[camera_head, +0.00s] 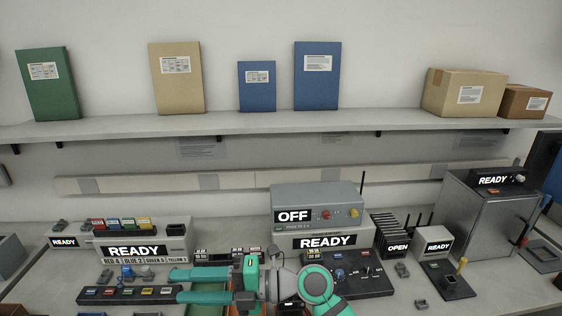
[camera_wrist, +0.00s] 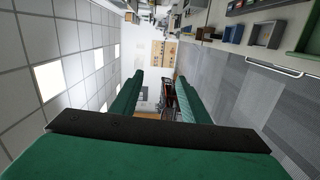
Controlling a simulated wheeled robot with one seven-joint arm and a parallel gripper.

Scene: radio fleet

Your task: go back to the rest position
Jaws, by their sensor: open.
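My gripper (camera_head: 178,286) shows in the head view at the lower middle, over the front of the bench, pointing left. Its two green fingers are apart with nothing visible between them. In the wrist view the open fingers (camera_wrist: 160,95) frame a gap onto the distant room, sideways. The task names no object.
The bench holds a grey box marked OFF (camera_head: 315,205), a READY unit (camera_head: 135,250) with coloured modules, a control panel (camera_head: 355,272) and a grey cabinet (camera_head: 490,215) at right. A dark strip (camera_head: 125,295) lies by my fingertips. A shelf (camera_head: 270,122) with binders and cartons runs above.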

